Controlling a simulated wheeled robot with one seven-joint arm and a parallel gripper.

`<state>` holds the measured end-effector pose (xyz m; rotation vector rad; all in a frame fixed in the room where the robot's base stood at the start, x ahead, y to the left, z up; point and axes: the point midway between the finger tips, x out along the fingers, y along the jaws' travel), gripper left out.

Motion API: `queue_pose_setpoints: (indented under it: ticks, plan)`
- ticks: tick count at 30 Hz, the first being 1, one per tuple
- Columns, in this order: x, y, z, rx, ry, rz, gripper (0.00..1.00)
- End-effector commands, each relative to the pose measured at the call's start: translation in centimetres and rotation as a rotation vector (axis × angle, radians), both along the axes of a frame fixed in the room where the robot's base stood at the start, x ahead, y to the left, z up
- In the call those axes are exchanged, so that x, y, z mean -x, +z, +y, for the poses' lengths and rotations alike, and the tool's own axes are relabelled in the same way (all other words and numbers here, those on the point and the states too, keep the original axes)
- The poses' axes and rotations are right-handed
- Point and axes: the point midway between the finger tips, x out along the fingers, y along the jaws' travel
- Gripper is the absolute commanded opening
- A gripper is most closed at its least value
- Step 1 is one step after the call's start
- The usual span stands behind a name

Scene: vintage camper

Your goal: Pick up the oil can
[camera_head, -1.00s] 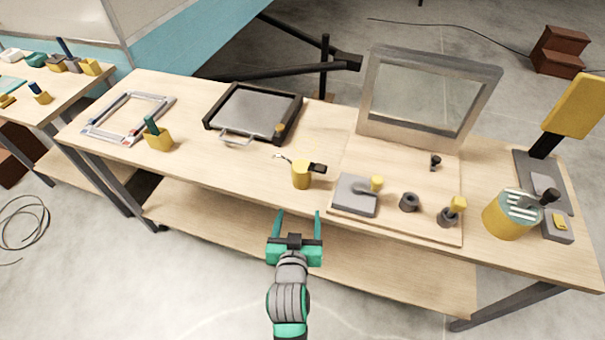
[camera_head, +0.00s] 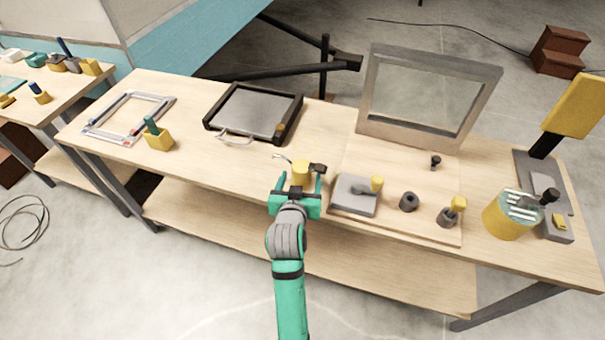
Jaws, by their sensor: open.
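The oil can (camera_head: 301,170) is a small yellow cylinder with a thin grey spout to the left and a dark handle to the right. It stands upright on the wooden workbench (camera_head: 225,170), near its front edge. My gripper (camera_head: 300,183) is green with two prongs and is open. Its fingers lie on either side of the can's body in the picture. The can's lower part is partly hidden by my gripper, and I cannot tell whether the fingers touch it.
Right of the can is a board with a grey block with a yellow knob (camera_head: 355,194), a dark ring (camera_head: 409,202) and an upright framed panel (camera_head: 426,97). A black-framed tray (camera_head: 253,112) lies behind left.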

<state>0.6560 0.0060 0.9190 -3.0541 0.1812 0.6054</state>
Motion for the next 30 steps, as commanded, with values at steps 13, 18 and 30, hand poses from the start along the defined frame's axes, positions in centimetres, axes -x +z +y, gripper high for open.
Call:
queue_pose_setpoints:
  ticks: [13,18,30]
  plan:
    - [-4.3,-2.0,-0.4,-0.001,0.001,0.002,0.68]
    - [-4.3,-2.0,-0.4,0.000,0.001,0.001,0.68]
    - [-4.3,-2.0,-0.4,0.000,0.000,0.000,0.21]
